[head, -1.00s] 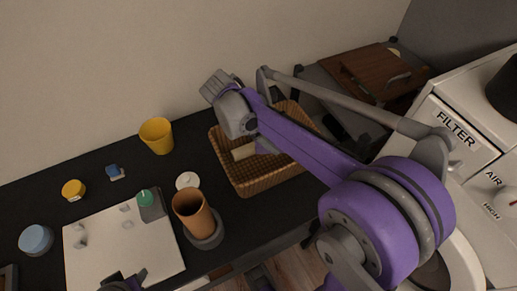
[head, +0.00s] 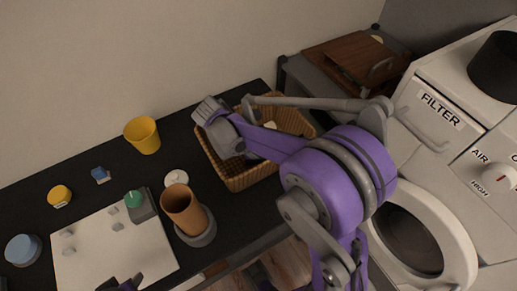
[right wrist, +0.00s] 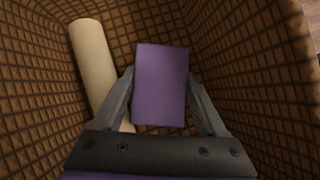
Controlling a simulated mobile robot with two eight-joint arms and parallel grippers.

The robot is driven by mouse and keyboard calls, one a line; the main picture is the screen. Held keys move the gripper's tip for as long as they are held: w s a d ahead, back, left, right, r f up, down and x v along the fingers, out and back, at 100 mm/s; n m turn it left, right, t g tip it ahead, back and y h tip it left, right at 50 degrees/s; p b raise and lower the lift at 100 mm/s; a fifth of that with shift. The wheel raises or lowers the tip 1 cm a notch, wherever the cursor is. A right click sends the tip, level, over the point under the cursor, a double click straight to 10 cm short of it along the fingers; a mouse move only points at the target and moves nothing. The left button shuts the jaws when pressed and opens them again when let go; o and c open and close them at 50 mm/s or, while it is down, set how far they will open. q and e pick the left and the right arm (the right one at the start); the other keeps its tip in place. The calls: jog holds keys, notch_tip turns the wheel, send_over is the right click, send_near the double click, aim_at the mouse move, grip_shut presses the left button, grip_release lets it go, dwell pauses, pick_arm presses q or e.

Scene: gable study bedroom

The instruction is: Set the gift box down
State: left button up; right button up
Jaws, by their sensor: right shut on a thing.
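A purple gift box (right wrist: 160,85) sits between the fingers of my right gripper (right wrist: 159,78), which is shut on it. In the right wrist view the box is within the walls of a brown woven basket (right wrist: 245,60), above or at its floor; I cannot tell whether it touches. In the head view the basket (head: 238,181) stands on the black desk, and my right arm reaches over it, hiding the gripper's fingers and most of the box. Only a dark piece of my left gripper (head: 122,285) shows at the bottom edge, with its fingers unclear.
A cream cylinder (right wrist: 92,60) leans in the basket left of the gift box. A brown cup (head: 183,210), a yellow cup (head: 143,135) and a white board (head: 110,250) are to the basket's left. A white machine (head: 435,110) stands at the right.

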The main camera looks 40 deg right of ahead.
pick_arm(q)
jog(key=shift+f, duration=0.1)
pick_arm(e)
jog(key=o, duration=1.4)
jog(key=shift+f, duration=0.1)
pick_arm(q)
jog(key=shift+r, duration=0.2)
pick_arm(e)
jog(key=shift+r, duration=0.25)
pick_arm(q)
jog(key=shift+w+r+p, duration=0.1)
jog(key=shift+r+p, duration=0.4)
jog(key=shift+p, duration=0.15)
pick_arm(e)
jog(key=v, duration=1.1)
jog(key=shift+w+a+r, duration=0.1)
jog(key=shift+a+r, duration=0.1)
jog(key=shift+r, duration=0.15)
pick_arm(q)
jog(key=shift+r, duration=0.1)
pick_arm(e)
jog(key=shift+r, duration=0.1)
